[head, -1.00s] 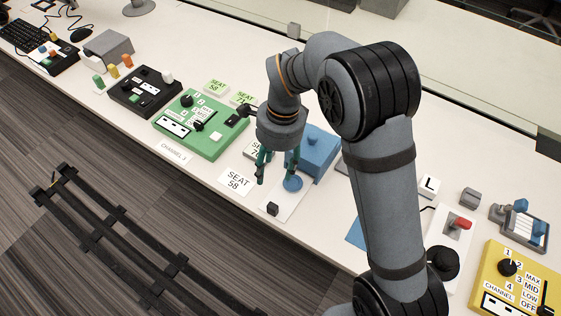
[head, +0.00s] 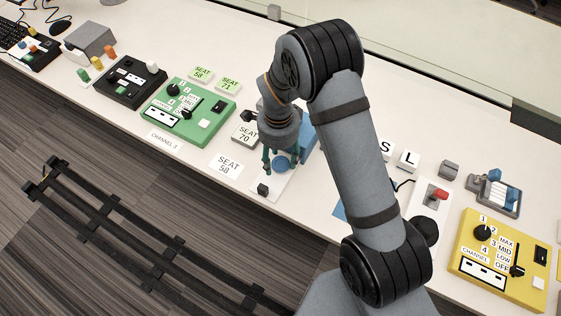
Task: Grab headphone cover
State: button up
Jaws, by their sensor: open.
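My gripper (head: 281,164) points down with its green fingers apart, over a white plate (head: 272,188) on the bench. A small round blue piece (head: 281,163) shows between or just behind the fingers; I cannot tell whether they touch it. A blue box (head: 306,141) is beside it, mostly hidden behind the gripper. A small black block (head: 263,190) is at the plate's front end. No piece is clearly recognisable as the headphone cover; the round blue piece may be part of its stand.
A green channel panel (head: 210,134) and SEAT cards (head: 225,165) are left of my gripper. To the right are S and L blocks (head: 407,160), a red-handled switch (head: 438,195) and a yellow panel (head: 466,245). A black rail frame (head: 110,230) lies over the floor.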

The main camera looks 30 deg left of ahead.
jog(key=shift+f, duration=0.45)
jog(key=shift+c, duration=0.7)
jog(key=c, duration=0.6)
jog(key=shift+o, duration=0.2)
